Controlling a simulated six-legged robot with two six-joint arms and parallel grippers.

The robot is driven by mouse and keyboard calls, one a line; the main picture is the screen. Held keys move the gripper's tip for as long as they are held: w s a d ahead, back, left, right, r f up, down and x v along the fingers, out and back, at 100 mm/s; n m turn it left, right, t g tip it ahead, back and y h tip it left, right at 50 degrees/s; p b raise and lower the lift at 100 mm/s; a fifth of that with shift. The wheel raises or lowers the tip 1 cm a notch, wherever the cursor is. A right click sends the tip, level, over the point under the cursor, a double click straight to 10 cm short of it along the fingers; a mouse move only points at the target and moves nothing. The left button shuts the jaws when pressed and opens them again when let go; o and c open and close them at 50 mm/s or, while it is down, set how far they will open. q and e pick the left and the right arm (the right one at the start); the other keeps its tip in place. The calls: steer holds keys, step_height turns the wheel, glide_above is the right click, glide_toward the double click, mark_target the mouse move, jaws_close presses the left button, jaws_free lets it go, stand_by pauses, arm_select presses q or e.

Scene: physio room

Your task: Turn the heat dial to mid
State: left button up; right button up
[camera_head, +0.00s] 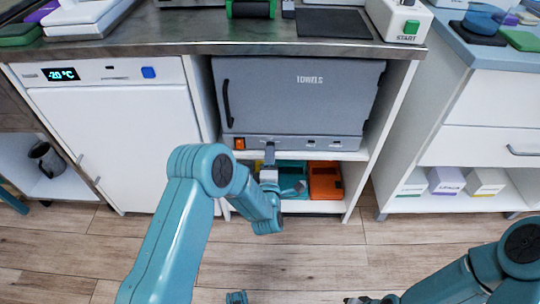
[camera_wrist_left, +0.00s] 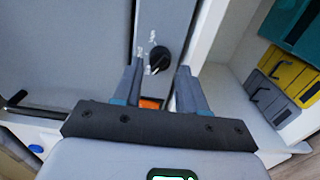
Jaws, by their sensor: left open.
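The grey warming cabinet (camera_head: 300,90), marked TOWELS, sits in the middle bay under the counter. Its control strip (camera_head: 320,143) runs along the bottom edge. In the left wrist view the black heat dial (camera_wrist_left: 159,58), with a pale pointer mark, is on this strip, and small print is beside it. My left gripper (camera_head: 269,152) is at the strip and hides the dial in the head view. In the wrist view its open fingers (camera_wrist_left: 160,74) are on both sides of the dial, with visible gaps. My right gripper (camera_head: 372,299) is barely visible at the bottom edge.
An orange switch (camera_head: 240,143) is on the strip near the dial; it also shows between the fingers (camera_wrist_left: 150,103). Teal and orange boxes (camera_head: 324,180) are on the shelf below. A white fridge (camera_head: 125,130) stands left, white drawers (camera_head: 495,105) right.

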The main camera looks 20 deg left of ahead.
arm_select(q)
steer(key=x, duration=0.2)
steer(key=shift+w, duration=0.3)
arm_select(e)
steer(key=shift+f, duration=0.3)
arm_select(q)
jaws_close()
